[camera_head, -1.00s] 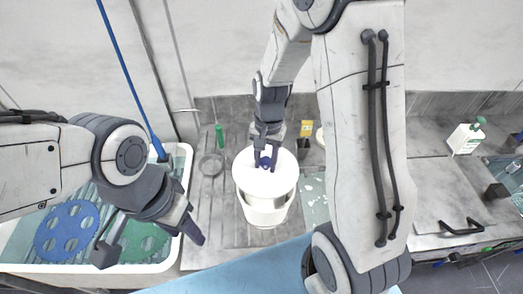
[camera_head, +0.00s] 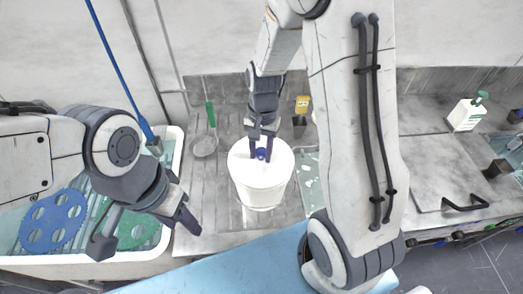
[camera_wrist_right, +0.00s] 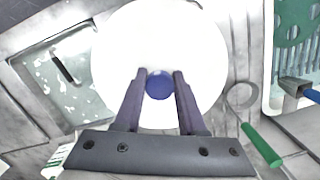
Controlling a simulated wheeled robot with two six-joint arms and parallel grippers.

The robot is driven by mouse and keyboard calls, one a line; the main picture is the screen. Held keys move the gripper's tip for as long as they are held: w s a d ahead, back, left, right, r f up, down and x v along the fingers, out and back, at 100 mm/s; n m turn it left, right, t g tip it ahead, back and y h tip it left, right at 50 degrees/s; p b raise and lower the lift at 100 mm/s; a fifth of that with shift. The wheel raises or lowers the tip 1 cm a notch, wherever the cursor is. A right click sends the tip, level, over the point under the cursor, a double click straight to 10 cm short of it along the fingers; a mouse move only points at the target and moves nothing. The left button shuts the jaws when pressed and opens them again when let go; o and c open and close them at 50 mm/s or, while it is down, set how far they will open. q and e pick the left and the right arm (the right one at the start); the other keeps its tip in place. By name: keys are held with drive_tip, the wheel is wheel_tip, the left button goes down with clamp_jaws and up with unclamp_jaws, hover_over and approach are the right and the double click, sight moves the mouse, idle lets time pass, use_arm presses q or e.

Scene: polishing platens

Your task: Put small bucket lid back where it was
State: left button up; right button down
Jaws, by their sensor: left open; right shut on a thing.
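The round white lid (camera_head: 240,160) with a blue knob (camera_head: 261,154) is on top of the white bucket (camera_head: 261,195) in the head view. No gap shows between the lid and the bucket rim. My right gripper (camera_head: 261,157) reaches down from above and is shut on the knob. In the right wrist view the two fingers (camera_wrist_right: 159,88) stand either side of the blue knob, and the white lid (camera_wrist_right: 150,40) fills the upper middle. The lid hides the inside of the bucket. My left gripper (camera_head: 146,233) is open and empty over the white basin.
The white basin (camera_head: 172,150) at left holds a blue disc (camera_head: 53,222) and a green disc (camera_head: 137,228). A green-handled strainer (camera_head: 205,146) lies left of the bucket. A yellow-labelled bottle (camera_head: 302,105) stands behind it, and a spray bottle (camera_head: 466,114) is far right.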

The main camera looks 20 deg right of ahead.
sight(262, 149)
drive_tip(key=shift+f+b, duration=0.45)
drive_tip(key=shift+f, duration=0.2)
drive_tip(key=shift+c, duration=2)
unclamp_jaws()
drive_tip(key=shift+r, duration=0.1)
drive_tip(key=r, duration=0.3)
drive_tip(key=r+b, duration=0.1)
drive_tip(key=r, duration=0.3)
drive_tip(key=w+r, duration=0.1)
drive_tip(key=r, duration=0.2)
drive_tip(key=shift+d+r, duration=0.15)
drive_tip(key=shift+d, duration=0.25)
drive_tip(key=s+a+f+n+b, duration=0.1)
drive_tip(key=s+a+n+b, duration=0.1)
drive_tip(key=s+a+n, duration=0.4)
drive_tip(key=s+a+f+n+t+b, duration=0.1)
drive_tip(key=s+a+n, duration=0.6)
drive_tip(key=s, duration=0.5)
drive_tip(key=shift+s+f+n+b, duration=0.25)
drive_tip(key=shift+s+n+b, duration=0.15)
drive_tip(key=shift+n, duration=0.6)
